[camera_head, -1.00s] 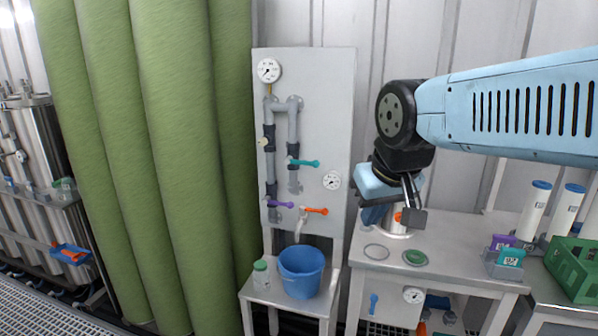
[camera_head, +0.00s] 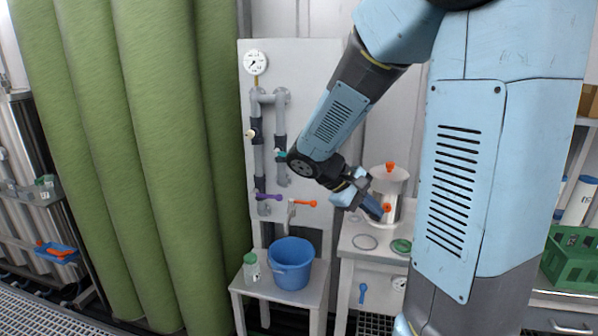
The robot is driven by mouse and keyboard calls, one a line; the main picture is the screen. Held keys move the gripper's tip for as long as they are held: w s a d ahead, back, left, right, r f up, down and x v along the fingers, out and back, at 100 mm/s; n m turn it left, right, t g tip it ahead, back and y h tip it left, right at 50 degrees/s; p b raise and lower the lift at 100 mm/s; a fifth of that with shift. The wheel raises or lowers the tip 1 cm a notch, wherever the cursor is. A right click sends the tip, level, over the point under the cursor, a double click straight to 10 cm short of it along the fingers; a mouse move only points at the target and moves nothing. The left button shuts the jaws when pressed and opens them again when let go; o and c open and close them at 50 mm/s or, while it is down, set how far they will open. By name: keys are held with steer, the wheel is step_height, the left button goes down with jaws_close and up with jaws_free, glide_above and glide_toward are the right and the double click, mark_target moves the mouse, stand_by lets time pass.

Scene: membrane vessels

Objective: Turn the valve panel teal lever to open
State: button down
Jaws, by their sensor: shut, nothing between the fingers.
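The valve panel (camera_head: 308,62) is a pale upright board with grey pipes, left of my arm. The teal lever (camera_head: 281,154) is on the right-hand pipe. Only its left end shows, and my arm hides the rest, so its angle cannot be made out. My gripper (camera_head: 376,210) is shut and empty. It points down and right in front of a steel vessel, to the right of the panel and apart from the lever in the picture.
A purple lever (camera_head: 268,197) and an orange lever (camera_head: 303,203) sit lower on the panel. A blue bucket (camera_head: 291,264) and a bottle (camera_head: 251,268) stand on a small table below. The steel vessel (camera_head: 387,183) stands beside my gripper. Green columns (camera_head: 165,150) fill the left.

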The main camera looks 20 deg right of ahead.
mark_target(289, 155)
steer(key=w+a+f+n+t+h, duration=0.1)
steer(key=w+f+n+t+h, duration=0.1)
steer(key=w+n+h, duration=0.4)
steer(key=w+a+f+n+t+h, duration=0.1)
steer(key=w+f+t+h, duration=0.2)
steer(key=w, duration=0.6)
steer(key=w+a+f+n+t+y, duration=0.2)
steer(key=w+a+f+n+t, duration=0.1)
steer(key=w+a+n+t, duration=0.35)
steer(key=w+a+f+n+t+y, duration=0.1)
steer(key=w+a+f+n+t, duration=0.4)
steer(key=n+t, duration=0.4)
steer(key=w+d+r, duration=0.2)
steer(key=w+r, duration=0.1)
steer(key=r, duration=0.2)
steer(key=w+d+r+m+t, duration=0.1)
steer(key=w+d+r, duration=0.1)
steer(key=r, duration=0.3)
steer(key=shift+w+d+r, duration=0.3)
steer(key=shift+w+d, duration=0.05)
steer(key=shift+w, duration=0.05)
steer(key=shift+d+r+n+t+y, duration=0.1)
steer(key=shift+r+n+t+y, duration=0.25)
steer(key=shift+n, duration=0.1)
